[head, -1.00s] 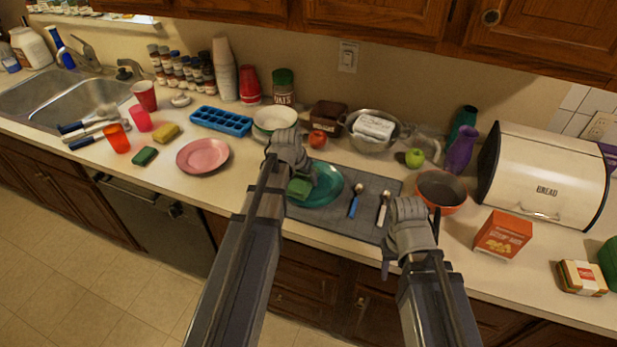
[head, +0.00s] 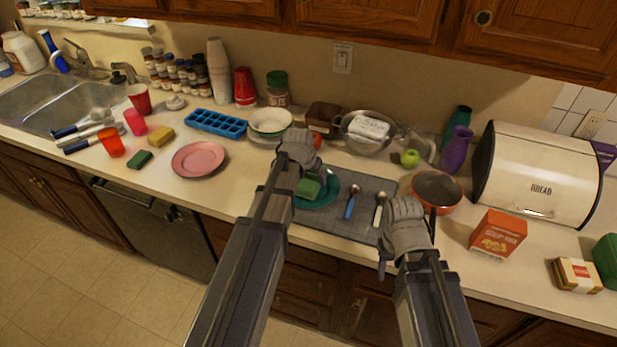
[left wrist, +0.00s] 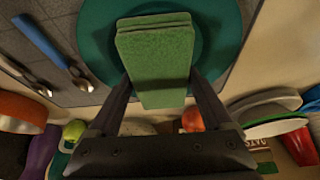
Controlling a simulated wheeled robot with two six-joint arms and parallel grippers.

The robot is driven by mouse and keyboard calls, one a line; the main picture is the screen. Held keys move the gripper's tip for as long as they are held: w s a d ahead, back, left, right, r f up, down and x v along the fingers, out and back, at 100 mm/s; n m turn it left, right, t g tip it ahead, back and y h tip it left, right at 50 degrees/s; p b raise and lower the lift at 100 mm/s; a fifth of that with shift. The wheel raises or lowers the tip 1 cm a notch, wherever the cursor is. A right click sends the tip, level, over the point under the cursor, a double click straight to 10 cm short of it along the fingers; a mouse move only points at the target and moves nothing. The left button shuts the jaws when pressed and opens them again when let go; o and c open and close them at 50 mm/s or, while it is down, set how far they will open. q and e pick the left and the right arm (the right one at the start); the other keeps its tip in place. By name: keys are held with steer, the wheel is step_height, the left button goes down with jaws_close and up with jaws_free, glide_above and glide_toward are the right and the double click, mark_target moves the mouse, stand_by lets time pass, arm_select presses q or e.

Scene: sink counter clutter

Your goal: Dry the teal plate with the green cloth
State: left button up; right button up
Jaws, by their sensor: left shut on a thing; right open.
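The teal plate (head: 327,197) lies on the grey mat near the middle of the counter, partly hidden by my left gripper and the cloth. The green cloth (head: 309,188) is a folded, thick pad over the plate. My left gripper (head: 312,178) is shut on the cloth. In the left wrist view the cloth (left wrist: 158,60) sits between the two fingers, in front of the teal plate (left wrist: 215,40). It looks to be at the plate's surface, but contact is hard to tell. My right gripper (head: 408,235) is open and empty near the counter's front edge, right of the mat.
On the grey mat (head: 345,222), a blue-handled spoon (head: 350,205) and a white-handled one (head: 380,208) lie right of the plate. An orange bowl (head: 437,192) and soup box (head: 498,233) stand further right. A pink plate (head: 198,158) lies left. A red apple (head: 317,139) is behind.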

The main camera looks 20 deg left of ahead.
arm_select(q)
steer(key=shift+w+d, duration=0.4)
steer(key=shift+d, duration=0.35)
steer(key=shift+w+d, duration=0.4)
steer(key=shift+d, duration=0.3)
steer(key=shift+s+a, duration=0.1)
steer(key=shift+a, duration=0.05)
steer(key=shift+s+a, duration=0.35)
steer(key=shift+a, duration=0.4)
steer(key=shift+s+a, duration=0.35)
steer(key=shift+a, duration=0.4)
steer(key=shift+s+a, duration=0.4)
steer(key=shift+a, duration=0.4)
steer(key=shift+s+a, duration=0.4)
steer(key=shift+a, duration=0.4)
steer(key=shift+d, duration=0.1)
steer(key=shift+w+d, duration=0.25)
steer(key=shift+d, duration=0.6)
steer(key=shift+w+d, duration=0.2)
steer(key=shift+d, duration=0.65)
